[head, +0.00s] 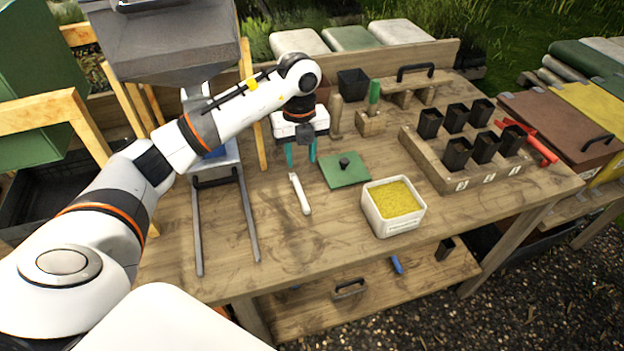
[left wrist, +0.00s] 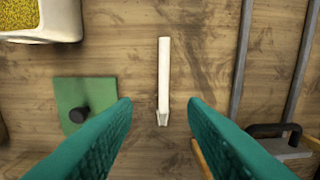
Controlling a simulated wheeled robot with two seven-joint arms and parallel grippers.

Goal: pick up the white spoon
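The white spoon (head: 300,194) lies flat on the wooden table, left of the green lid. In the left wrist view the spoon (left wrist: 163,80) shows as a narrow white piece lying ahead of and between my fingertips. My left gripper (head: 301,160) has two teal fingers, spread apart and empty, above the table just behind the spoon. In the left wrist view its fingers (left wrist: 159,108) stand wide on either side of the spoon's near end, not touching it. My right gripper is not in view.
A green lid with a black knob (head: 345,170) and a white tub of yellow grains (head: 394,206) lie right of the spoon. Two grey rails (head: 248,215) run on the left. A wooden rack (head: 441,171) with black pots stands at right. The table's front left is clear.

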